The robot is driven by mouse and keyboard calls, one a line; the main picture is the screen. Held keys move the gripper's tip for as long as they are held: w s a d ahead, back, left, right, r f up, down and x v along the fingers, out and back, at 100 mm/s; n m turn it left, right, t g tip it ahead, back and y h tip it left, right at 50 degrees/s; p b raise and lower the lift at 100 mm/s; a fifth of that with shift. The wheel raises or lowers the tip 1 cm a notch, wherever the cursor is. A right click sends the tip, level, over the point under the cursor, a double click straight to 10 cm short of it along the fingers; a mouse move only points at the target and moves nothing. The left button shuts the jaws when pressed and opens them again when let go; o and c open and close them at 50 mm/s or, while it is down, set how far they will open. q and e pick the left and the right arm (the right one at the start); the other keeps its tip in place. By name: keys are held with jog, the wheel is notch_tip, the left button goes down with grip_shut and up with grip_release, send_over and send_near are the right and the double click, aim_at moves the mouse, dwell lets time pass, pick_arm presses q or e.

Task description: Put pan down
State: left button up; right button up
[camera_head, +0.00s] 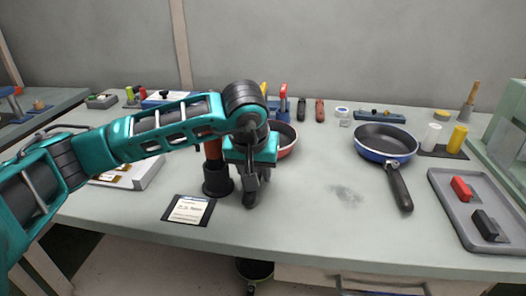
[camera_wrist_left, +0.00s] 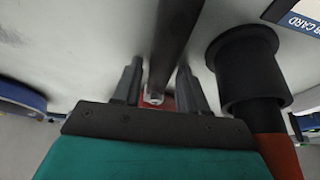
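A red pan (camera_head: 285,139) sits on the grey table, partly hidden behind my left gripper (camera_head: 251,190). In the left wrist view, its dark handle (camera_wrist_left: 180,30) runs between the two fingers of the left gripper (camera_wrist_left: 160,75), with a bit of red pan (camera_wrist_left: 168,103) at its lower end. Gaps show between the fingers and the handle, so the gripper looks open around or just above it. A blue pan (camera_head: 384,138) with a black handle rests on the table to the right, apart from the gripper. My right gripper is not in view.
A black cylindrical holder (camera_head: 217,184) with a red-brown post stands close left of the gripper. A card (camera_head: 188,209) lies in front. A grey tray (camera_head: 455,215) with red and black blocks is at right. The table's middle front is clear.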

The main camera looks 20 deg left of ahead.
pick_arm(q)
grip_shut()
jog(key=shift+r, duration=0.1)
dwell(0.5)
